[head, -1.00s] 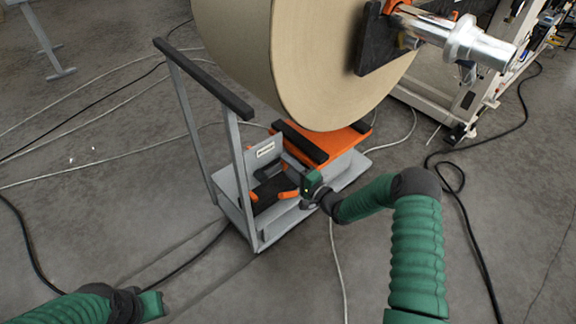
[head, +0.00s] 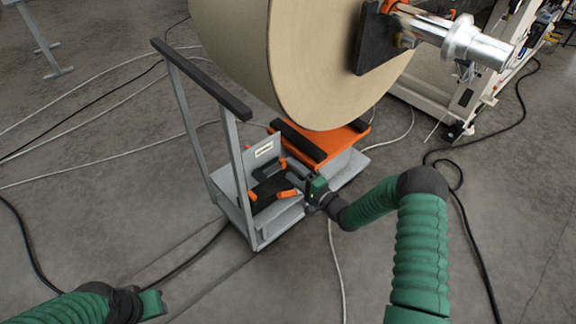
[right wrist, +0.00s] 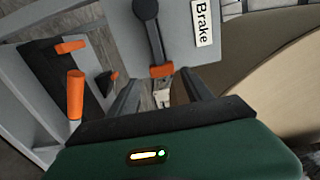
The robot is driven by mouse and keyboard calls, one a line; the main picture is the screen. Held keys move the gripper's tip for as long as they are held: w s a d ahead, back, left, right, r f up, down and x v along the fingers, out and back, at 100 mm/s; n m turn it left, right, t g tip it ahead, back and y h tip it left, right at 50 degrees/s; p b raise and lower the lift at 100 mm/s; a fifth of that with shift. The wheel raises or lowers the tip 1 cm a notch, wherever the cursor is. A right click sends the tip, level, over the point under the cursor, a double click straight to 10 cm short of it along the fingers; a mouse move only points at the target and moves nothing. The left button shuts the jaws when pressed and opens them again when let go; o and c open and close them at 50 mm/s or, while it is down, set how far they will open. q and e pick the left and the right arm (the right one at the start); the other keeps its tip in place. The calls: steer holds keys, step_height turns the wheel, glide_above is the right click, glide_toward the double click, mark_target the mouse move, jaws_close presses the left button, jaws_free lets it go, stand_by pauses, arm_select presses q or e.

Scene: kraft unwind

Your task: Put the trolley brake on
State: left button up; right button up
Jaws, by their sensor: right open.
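The grey trolley (head: 247,222) stands on the floor with a black-topped push handle. Its upright panel bears a white "Brake" label (right wrist: 204,22). Beside the label is a dark brake lever (right wrist: 152,38) with an orange end (right wrist: 161,71). My right gripper (head: 294,176) is at the trolley's right side, close to the panel. In the right wrist view its fingers (right wrist: 160,90) are open, with the lever's orange end just beyond the gap between them. Contact cannot be told. My left gripper (head: 150,304) is at the lower left, away from the trolley; its fingers do not show clearly.
More orange handles (right wrist: 75,95) sit beside a black part low on the trolley. A large kraft roll (head: 330,60) hangs over the trolley, above an orange platform (head: 340,140). Cables (head: 130,168) cross the floor.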

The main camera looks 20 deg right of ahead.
steer(key=p+v, duration=0.2)
steer(key=v, duration=1.2)
steer(key=shift+p, duration=0.3)
steer(key=shift+w, duration=0.1)
